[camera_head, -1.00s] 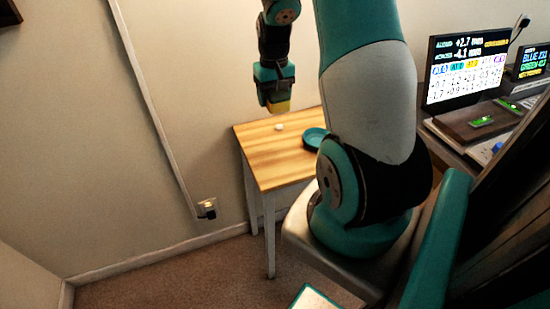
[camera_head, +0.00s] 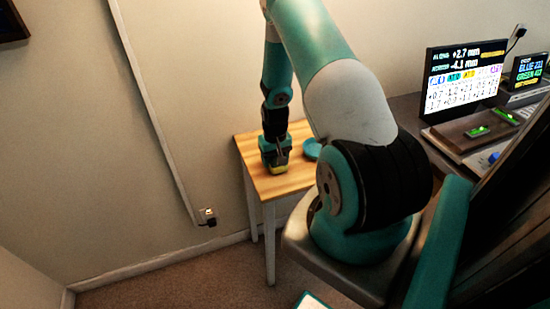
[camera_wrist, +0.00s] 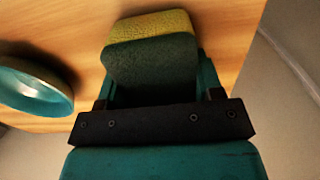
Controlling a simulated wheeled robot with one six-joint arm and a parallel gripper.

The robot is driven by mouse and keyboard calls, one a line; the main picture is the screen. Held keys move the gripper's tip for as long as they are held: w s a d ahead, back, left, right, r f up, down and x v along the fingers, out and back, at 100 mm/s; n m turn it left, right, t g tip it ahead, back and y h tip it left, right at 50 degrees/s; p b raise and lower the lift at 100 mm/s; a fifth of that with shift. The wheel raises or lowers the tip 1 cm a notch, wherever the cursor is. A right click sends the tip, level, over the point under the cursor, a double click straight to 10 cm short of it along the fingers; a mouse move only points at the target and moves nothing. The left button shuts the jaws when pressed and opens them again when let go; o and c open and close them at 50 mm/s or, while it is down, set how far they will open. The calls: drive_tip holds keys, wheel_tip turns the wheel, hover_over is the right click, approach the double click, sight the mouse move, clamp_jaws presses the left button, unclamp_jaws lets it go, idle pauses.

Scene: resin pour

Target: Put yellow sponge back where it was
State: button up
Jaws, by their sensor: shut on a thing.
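The yellow sponge (camera_wrist: 150,26) has a dark green layer and shows between my fingers in the wrist view. In the head view its yellow edge (camera_head: 279,171) is at the lower end of my gripper (camera_head: 275,160). My gripper is shut on the sponge and points down at the small wooden table (camera_head: 293,182). The sponge is at or just above the tabletop; I cannot tell whether it touches. Part of it is hidden by my fingers.
A round teal dish (camera_head: 312,149) stands on the table to the right of my gripper; it also shows at the left of the wrist view (camera_wrist: 30,88). The front part of the tabletop is clear. A desk with a screen (camera_head: 463,80) is at the right.

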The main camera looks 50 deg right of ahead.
drive_tip(key=shift+f, duration=0.25)
drive_tip(key=shift+f, duration=0.15)
drive_tip(key=o, duration=0.9)
